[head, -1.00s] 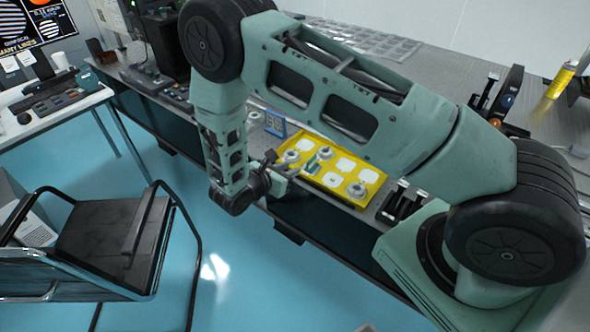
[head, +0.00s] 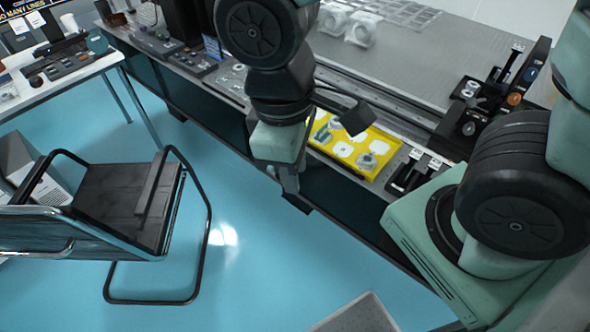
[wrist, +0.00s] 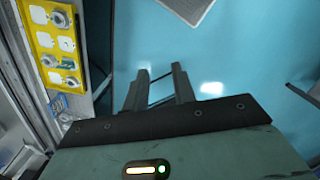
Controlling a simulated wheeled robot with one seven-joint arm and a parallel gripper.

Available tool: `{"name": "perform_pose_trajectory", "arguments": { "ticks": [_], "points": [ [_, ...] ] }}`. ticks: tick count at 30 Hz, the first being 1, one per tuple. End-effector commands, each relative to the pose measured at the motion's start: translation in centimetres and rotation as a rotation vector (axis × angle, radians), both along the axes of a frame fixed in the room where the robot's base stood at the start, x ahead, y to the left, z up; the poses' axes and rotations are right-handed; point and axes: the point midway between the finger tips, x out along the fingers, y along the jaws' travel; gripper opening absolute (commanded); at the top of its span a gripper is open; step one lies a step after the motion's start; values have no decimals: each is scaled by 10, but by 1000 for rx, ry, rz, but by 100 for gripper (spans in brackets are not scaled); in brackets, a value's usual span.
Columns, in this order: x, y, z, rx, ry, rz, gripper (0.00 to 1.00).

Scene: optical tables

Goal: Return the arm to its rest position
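My arm is folded upright in the head view, with its lower end beside the front edge of the optical table (head: 425,60). My gripper (wrist: 160,68) shows in the wrist view. Its two dark fingers stand apart with only blue floor between them, so it is open and empty. A yellow tray (head: 378,137) with white pads and several round mounts lies on the table, just right of my arm's end. The tray also shows at the upper left of the wrist view (wrist: 33,62), apart from the fingers.
A black chair (head: 125,205) stands on the floor to the left. A white side table (head: 60,92) is at the upper left. A grey box-like thing (head: 355,316) is at the bottom edge. The blue floor (head: 260,265) between is clear.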

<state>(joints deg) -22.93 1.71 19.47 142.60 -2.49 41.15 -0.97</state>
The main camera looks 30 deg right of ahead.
Motion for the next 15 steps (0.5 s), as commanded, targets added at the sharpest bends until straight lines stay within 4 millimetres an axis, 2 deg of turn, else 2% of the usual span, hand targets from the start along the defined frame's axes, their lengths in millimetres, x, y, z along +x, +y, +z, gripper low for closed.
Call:
{"name": "perform_pose_trajectory", "arguments": {
  "ticks": [3,6,15],
  "points": [
    [-16,8,12,82,-40,-74,26],
    [-23,12,16,117,-53,-107,26],
    [-25,13,17,128,-56,-118,26]
  ]
}}
